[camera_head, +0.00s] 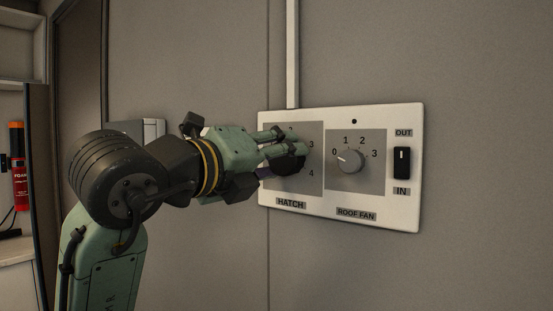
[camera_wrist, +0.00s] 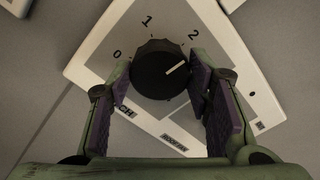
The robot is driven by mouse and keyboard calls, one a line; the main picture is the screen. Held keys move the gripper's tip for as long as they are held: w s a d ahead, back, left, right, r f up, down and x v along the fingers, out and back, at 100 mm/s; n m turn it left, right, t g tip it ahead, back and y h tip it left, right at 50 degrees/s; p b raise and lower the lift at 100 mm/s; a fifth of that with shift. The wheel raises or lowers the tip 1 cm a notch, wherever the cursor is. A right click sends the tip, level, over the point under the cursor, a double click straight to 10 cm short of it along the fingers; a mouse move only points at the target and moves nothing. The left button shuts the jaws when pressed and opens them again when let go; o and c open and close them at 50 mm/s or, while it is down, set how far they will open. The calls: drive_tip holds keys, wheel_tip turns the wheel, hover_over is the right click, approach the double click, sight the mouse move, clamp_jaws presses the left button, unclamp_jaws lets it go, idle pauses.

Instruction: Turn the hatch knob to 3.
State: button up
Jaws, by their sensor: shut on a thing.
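The black hatch knob (camera_wrist: 155,72) shows in the wrist view, between the purple pads of my gripper (camera_wrist: 160,85). My gripper is shut on the knob from both sides. The knob's white pointer line aims to the right, past the 2 mark in the clockwise direction. The 0, 1 and 2 marks show there; the marks beyond are hidden by the right finger. In the head view my gripper (camera_head: 286,150) covers most of the hatch dial (camera_head: 313,185), where 2, 3 and 4 show at its right side.
The white wall panel (camera_head: 390,210) also carries a pale roof fan knob (camera_head: 348,161), pointing near 0, and a black OUT/IN switch (camera_head: 402,162). A conduit (camera_head: 292,60) runs up the wall. A red extinguisher (camera_head: 18,170) is at the far left.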

drive_tip(key=m, duration=0.5)
drive_tip(key=shift+m, duration=0.3)
drive_tip(key=m, duration=0.4)
drive_tip(key=shift+m, duration=0.4)
drive_tip(key=o, duration=1.1)
drive_tip(key=shift+o, duration=0.2)
drive_tip(key=v, duration=1.2)
